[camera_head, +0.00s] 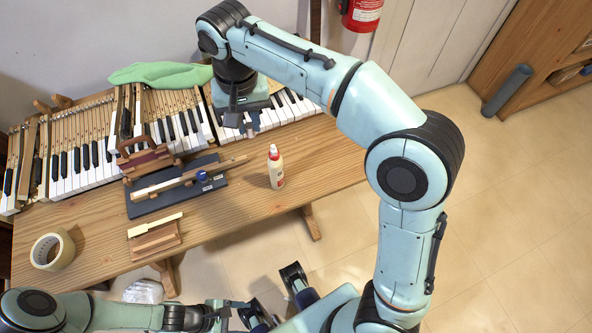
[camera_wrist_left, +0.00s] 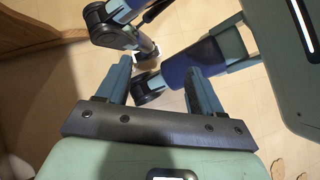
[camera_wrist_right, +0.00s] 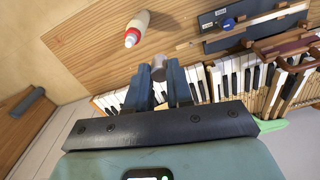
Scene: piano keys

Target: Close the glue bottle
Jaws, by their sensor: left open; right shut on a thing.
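The glue bottle (camera_head: 275,167) stands upright on the wooden table, cream-coloured with a red collar and a pale tip. In the right wrist view the bottle (camera_wrist_right: 140,24) is beyond the fingertips, its bare nozzle facing the camera. My right gripper (camera_head: 251,127) is above the piano keys, left of and behind the bottle and apart from it. In the right wrist view, my right gripper (camera_wrist_right: 160,72) is shut on a small grey cylinder (camera_wrist_right: 158,66), which looks like a cap. My left gripper (camera_head: 236,311), low in front of the table, is open and empty in its wrist view (camera_wrist_left: 158,90).
A dark blue tray (camera_head: 140,207) with a long wooden key piece lies left of the bottle. A tape roll (camera_head: 42,251) and wooden blocks (camera_head: 154,242) are near the front. Piano keys (camera_head: 88,166) and a green cloth (camera_head: 160,74) line the back. Table right of the bottle is clear.

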